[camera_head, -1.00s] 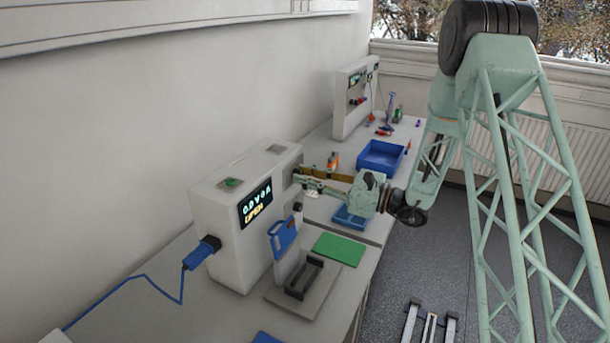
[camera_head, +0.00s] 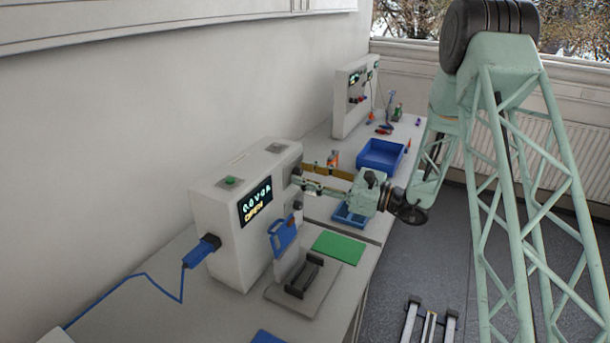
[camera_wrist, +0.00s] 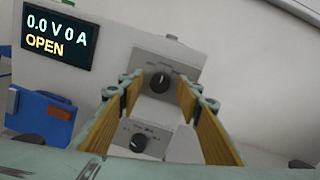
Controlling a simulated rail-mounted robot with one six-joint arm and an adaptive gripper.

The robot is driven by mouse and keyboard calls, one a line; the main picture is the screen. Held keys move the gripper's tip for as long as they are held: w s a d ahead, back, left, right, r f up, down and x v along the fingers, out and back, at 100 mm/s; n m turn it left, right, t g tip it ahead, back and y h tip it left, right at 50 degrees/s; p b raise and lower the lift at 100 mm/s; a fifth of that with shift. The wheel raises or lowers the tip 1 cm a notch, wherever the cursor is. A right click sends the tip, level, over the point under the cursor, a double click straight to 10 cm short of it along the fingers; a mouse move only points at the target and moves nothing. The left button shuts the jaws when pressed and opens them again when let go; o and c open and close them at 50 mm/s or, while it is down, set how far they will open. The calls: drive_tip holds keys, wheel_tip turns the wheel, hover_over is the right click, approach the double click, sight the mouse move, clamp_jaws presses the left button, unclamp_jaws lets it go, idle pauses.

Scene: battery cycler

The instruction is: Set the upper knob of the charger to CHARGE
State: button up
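The white charger (camera_head: 232,230) stands on the bench against the wall. Its display (camera_wrist: 58,37) reads 0.0 V 0 A and OPEN in the wrist view; the lower line is hard to read in the head view (camera_head: 255,205). The black upper knob (camera_wrist: 160,83) sits on the charger's side panel, with a light mark near its top. A lower knob (camera_wrist: 138,142) is below it. My gripper (camera_wrist: 159,90) is open, its two fingers either side of the upper knob in the wrist view. In the head view my gripper (camera_head: 298,177) is at that panel; contact cannot be told.
A blue-handled device (camera_head: 283,237) stands before the charger, beside a grey fixture (camera_head: 303,278) and green mat (camera_head: 338,246). A blue plug (camera_head: 203,251) is in the charger's near side. A blue bin (camera_head: 381,155) and a second white unit (camera_head: 350,98) are farther back.

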drive_tip(key=v, duration=1.2)
idle(0.3)
drive_tip(key=shift+a+r, duration=0.1)
drive_tip(key=s+a+r+n+g+h, duration=0.1)
drive_tip(key=s+a+r+n+g, duration=0.25)
drive_tip(key=s, duration=0.35)
drive_tip(key=s+a+r+n+g, duration=0.2)
drive_tip(key=s+a+r+n, duration=0.1)
drive_tip(key=s+r, duration=0.25)
drive_tip(key=s+r+n+g+h+b, duration=0.25)
drive_tip(key=s+n+g+h, duration=0.2)
drive_tip(key=s, duration=1.25)
drive_tip(key=s+d+r+n+t+h, duration=0.1)
drive_tip(key=s+d+n+h, duration=0.15)
drive_tip(key=s, duration=0.35)
drive_tip(key=s+d+n+t+h, duration=0.1)
drive_tip(key=s+d+n+h, duration=0.15)
drive_tip(key=s, duration=0.45)
drive_tip(key=s+d+r+n+t+h, duration=0.1)
drive_tip(key=s+d+n+t+h, duration=0.1)
drive_tip(key=d, duration=0.5)
drive_tip(key=s+d+r+n+t+h+b, duration=0.1)
drive_tip(key=s+d+n+t+h, duration=0.1)
drive_tip(key=s+d, duration=0.4)
drive_tip(key=shift+s+d+r+t+h, duration=0.45)
drive_tip(key=shift+d+h, duration=0.2)
drive_tip(key=shift+h, duration=0.7)
